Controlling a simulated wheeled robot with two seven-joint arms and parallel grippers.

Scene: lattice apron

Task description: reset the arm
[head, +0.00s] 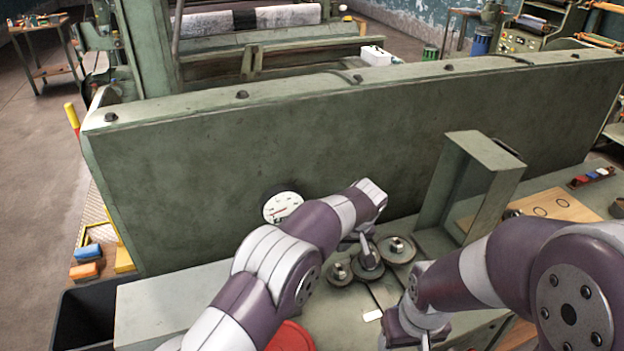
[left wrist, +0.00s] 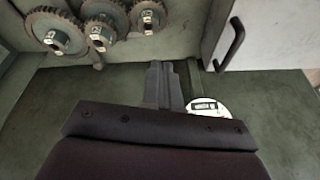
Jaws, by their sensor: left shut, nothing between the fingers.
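My left arm reaches in from the left in the head view. Its gripper (head: 366,243) points down close over the gears and partly in front of them. In the left wrist view the left gripper (left wrist: 164,68) has its two dark fingers together with nothing between them. My right arm comes in from the right in the head view and bends down at the bottom edge. Its fingers do not show.
Several toothed gears (head: 340,272) sit on the green machine, also in the left wrist view (left wrist: 57,32). A round white gauge (head: 282,207) is on the tall green panel (head: 250,140). An upright green bracket (head: 478,180) stands right of the gears. A wooden board (head: 555,206) lies farther right.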

